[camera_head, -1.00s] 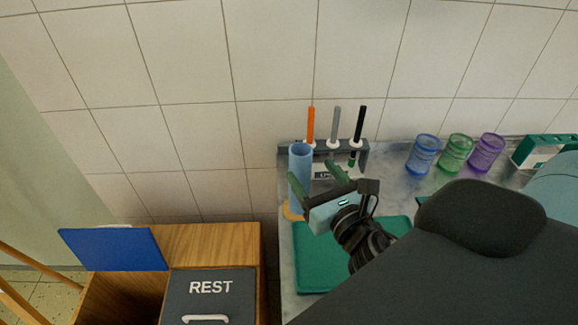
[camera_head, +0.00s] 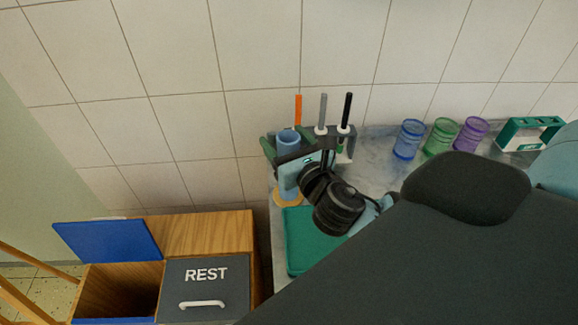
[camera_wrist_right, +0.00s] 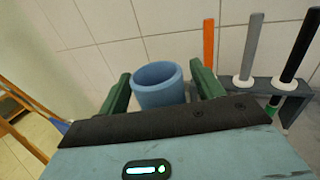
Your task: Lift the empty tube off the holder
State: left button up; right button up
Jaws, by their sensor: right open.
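A light blue hollow tube (camera_head: 289,139) stands upright on a round wooden base (camera_head: 288,201) at the left end of the counter. Its open top rim also shows in the right wrist view (camera_wrist_right: 158,74). My right gripper (camera_head: 285,142) is open, with one green finger on each side of the tube near its top. In the right wrist view the tube sits between the two fingers (camera_wrist_right: 160,88), with a visible gap on each side. The gripper body hides part of the tube. My left gripper is not in view.
A dark rack (camera_head: 336,131) with orange, grey and black sticks stands close behind and right of the tube. Blue, green and purple cups (camera_head: 442,136) stand further right. A green mat (camera_head: 312,245) lies in front. A wooden bin unit (camera_head: 208,235) stands left.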

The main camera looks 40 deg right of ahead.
jog(key=shift+w, duration=0.3)
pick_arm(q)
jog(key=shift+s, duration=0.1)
pick_arm(e)
jog(key=shift+c, duration=0.2)
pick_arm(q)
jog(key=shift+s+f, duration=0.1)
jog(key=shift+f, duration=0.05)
pick_arm(e)
jog(key=c, duration=1.2)
jog(key=shift+c, duration=0.2)
